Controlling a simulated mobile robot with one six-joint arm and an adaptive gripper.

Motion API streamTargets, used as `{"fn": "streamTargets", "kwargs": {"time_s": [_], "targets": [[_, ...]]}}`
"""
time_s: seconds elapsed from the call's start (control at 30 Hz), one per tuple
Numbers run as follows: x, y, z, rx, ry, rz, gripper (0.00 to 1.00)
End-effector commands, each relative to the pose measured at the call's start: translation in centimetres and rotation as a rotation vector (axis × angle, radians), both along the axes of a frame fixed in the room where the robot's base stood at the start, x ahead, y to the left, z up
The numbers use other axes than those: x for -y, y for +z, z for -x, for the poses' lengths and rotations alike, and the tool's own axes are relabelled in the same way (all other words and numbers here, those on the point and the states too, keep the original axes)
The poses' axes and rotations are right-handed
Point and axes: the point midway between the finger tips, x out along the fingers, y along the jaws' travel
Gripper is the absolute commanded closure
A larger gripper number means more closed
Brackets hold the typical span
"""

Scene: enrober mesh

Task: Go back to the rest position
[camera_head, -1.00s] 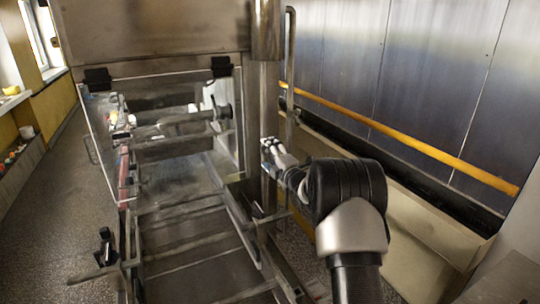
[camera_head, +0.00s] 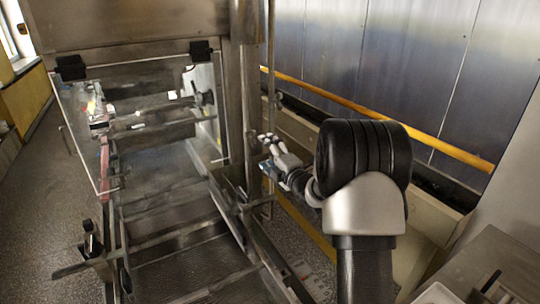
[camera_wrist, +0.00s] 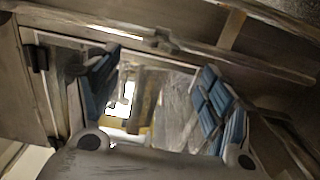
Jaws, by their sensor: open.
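My gripper (camera_wrist: 158,100) is open and empty in the wrist view, its two blue-padded fingers spread wide apart. Between and beyond the fingers are the metal frame and a clear panel of the machine. In the head view my gripper (camera_head: 268,160) is small and partly hidden by my own wrist. It is beside the upright steel post of the enrober (camera_head: 243,110), to the post's right. I cannot tell whether it touches the post. The clear guard panel (camera_head: 85,135) stands at the machine's opening, with rollers (camera_head: 150,122) behind it.
The mesh belt bed (camera_head: 185,255) runs toward me below the opening. A yellow rail (camera_head: 380,124) and dark wall panels run along the right. A grey surface (camera_head: 485,265) with a white tray (camera_head: 435,294) is at the lower right. Open floor (camera_head: 50,215) lies at left.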

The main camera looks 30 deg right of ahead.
Motion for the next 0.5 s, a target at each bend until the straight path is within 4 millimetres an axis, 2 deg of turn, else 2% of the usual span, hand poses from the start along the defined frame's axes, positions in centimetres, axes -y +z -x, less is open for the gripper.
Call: {"fn": "streamTargets", "kwargs": {"time_s": [0.17,0.5], "targets": [[0.04,0.01,1.39,0.000,0.000,0.000,0.27],[0.00,0.01,1.50,0.000,0.001,0.000,0.27]]}}
